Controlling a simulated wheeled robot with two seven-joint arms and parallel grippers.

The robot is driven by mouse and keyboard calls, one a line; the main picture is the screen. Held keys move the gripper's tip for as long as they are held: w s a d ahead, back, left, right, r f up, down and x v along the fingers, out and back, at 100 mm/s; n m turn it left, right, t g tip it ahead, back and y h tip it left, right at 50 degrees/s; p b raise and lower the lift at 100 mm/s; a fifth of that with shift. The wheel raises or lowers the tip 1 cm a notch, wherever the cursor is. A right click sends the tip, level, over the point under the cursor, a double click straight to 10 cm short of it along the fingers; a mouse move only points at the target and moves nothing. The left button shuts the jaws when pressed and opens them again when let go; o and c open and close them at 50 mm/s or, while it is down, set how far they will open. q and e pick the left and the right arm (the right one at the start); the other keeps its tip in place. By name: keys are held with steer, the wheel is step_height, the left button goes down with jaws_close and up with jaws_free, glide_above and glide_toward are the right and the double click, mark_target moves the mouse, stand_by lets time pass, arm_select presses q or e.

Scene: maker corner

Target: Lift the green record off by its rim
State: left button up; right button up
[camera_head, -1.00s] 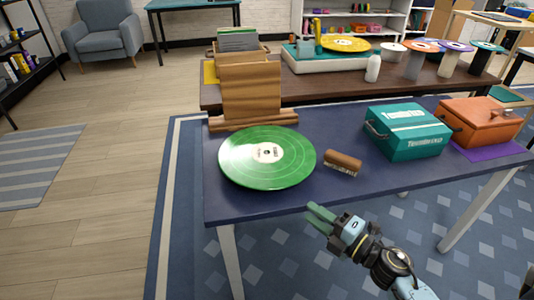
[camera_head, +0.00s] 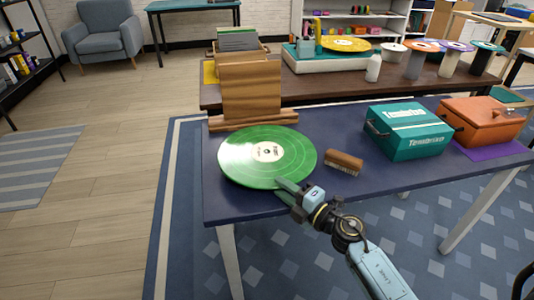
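The green record (camera_head: 245,165), with a pale label at its centre, lies over the left part of the dark blue table (camera_head: 400,180). Its near edge sits close to the table's front edge. My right gripper (camera_head: 285,188) is at the record's near right rim, with its green fingertips reaching over or around that rim. Whether the fingers are closed on the rim, and whether the lower finger is under it, cannot be made out. What lies beneath the record is hidden. My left gripper is not in view.
A wooden brush (camera_head: 345,160) lies right of the record. A wooden stand (camera_head: 251,92) rises behind it. A teal box (camera_head: 410,133) and an orange case (camera_head: 482,122) stand farther right. The table's front right is clear.

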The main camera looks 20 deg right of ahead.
jaws_close()
steer(key=shift+r, duration=0.15)
stand_by(0.4)
